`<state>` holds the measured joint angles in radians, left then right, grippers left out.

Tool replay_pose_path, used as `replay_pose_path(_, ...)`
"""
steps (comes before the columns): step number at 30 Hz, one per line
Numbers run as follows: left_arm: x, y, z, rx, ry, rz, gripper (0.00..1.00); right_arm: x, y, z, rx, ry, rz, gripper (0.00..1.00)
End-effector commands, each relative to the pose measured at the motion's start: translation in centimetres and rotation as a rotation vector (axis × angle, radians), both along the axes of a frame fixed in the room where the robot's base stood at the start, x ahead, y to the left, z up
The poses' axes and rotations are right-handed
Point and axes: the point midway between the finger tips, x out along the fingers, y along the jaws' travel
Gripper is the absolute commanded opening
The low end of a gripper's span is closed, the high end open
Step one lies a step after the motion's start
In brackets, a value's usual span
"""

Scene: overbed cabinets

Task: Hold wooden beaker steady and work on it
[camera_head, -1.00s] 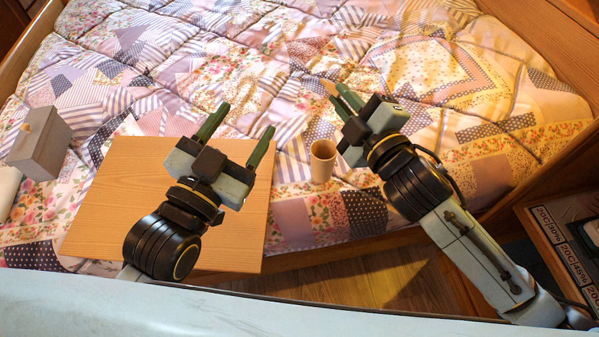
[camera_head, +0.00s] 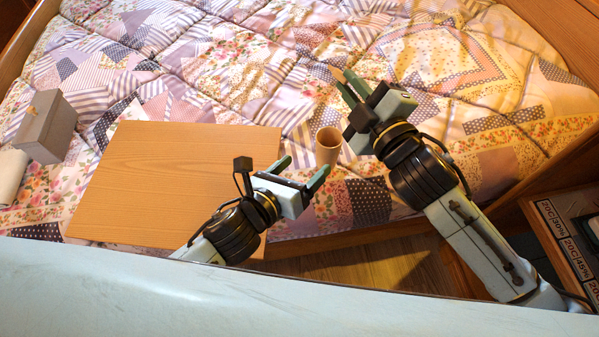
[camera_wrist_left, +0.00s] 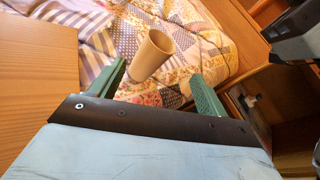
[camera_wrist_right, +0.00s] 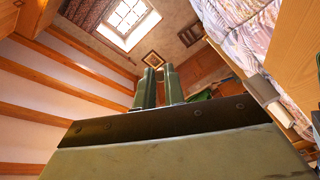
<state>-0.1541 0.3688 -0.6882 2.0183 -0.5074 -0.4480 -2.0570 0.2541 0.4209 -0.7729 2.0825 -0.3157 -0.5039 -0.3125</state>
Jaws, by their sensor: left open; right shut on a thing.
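The wooden beaker (camera_head: 328,146) stands upright on the quilt at the bed's near edge, right of the wooden board. My left gripper (camera_head: 302,170) is open and empty, just left of and below the beaker. In the left wrist view the beaker (camera_wrist_left: 151,56) shows ahead, between the two green fingers and apart from them. My right gripper (camera_head: 350,84) is shut on a small light-wood piece (camera_head: 337,73), of which only the tip shows, above and right of the beaker. In the right wrist view the fingers (camera_wrist_right: 160,87) are close together and the held piece is mostly hidden.
The flat wooden board (camera_head: 160,180) lies on the bed at the left. A grey box (camera_head: 46,128) with a small knob and a white roll (camera_head: 11,175) are at the far left. A dark shelf with labels (camera_head: 565,245) is at the lower right. The quilt (camera_head: 230,75) behind is clear.

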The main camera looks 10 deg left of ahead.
Motion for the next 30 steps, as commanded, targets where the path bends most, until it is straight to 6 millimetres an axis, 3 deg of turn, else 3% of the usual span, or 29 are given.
replay_pose_path(6, 0.1, 0.2, -2.0, 0.281, -0.105, -0.08, 0.76, 0.0, 0.0, 0.0, 0.0, 0.0, 0.0, 0.0)
replay_pose_path(13, 1.1, -0.3, -2.7, 0.345, -0.129, -0.097, 0.76, 0.0, 0.0, 0.0, 0.0, 0.0, 0.0, 0.0)
replay_pose_path(30, 9.0, -4.3, -5.4, 0.339, -0.125, -0.096, 0.76, 0.0, 0.0, 0.0, 0.0, 0.0, 0.0, 0.0)
